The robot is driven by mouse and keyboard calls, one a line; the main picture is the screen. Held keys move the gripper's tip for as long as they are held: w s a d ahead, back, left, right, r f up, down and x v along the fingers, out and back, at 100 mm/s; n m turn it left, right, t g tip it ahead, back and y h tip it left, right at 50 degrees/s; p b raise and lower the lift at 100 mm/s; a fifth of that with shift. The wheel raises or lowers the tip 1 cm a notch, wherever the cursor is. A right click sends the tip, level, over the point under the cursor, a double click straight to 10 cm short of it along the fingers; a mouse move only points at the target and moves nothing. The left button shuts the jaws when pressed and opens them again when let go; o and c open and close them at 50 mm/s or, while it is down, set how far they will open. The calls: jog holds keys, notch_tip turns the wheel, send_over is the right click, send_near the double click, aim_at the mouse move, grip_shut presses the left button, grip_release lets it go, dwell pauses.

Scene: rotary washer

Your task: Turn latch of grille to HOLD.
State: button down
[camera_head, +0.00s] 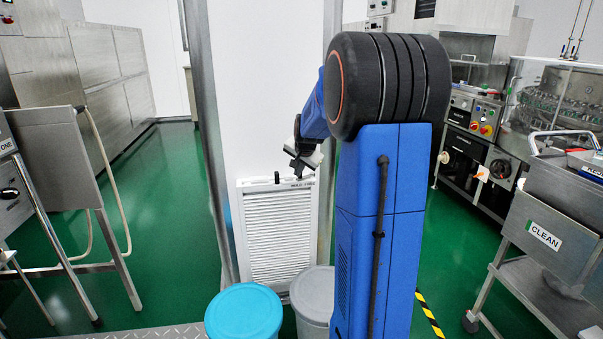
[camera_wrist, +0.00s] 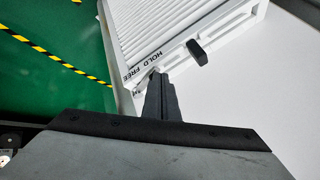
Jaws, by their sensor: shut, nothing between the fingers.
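The white louvred grille (camera_head: 279,238) stands upright at the foot of the white panel in the head view; its top frame and slats also show in the wrist view (camera_wrist: 172,30). Its latch is a small black knob (camera_head: 277,178) on the top frame; in the wrist view the latch (camera_wrist: 197,52) is a short dark bar. The HOLD and FREE label (camera_wrist: 138,66) is printed on the frame beside it. My gripper (camera_head: 299,172) is just above the frame, to the right of the latch. Its closed fingertips (camera_wrist: 156,76) are near the label, apart from the latch, and hold nothing. Whether they touch the frame is unclear.
A bin with a turquoise lid (camera_head: 244,312) and a grey bin (camera_head: 313,295) stand before the grille. A metal post (camera_head: 211,140) rises left of it. A steel cart marked CLEAN (camera_head: 560,215) is at the right. Green floor (camera_head: 165,205) is clear to the left.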

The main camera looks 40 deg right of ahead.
jog(key=shift+w+a, duration=0.1)
jog(key=shift+w, duration=0.8)
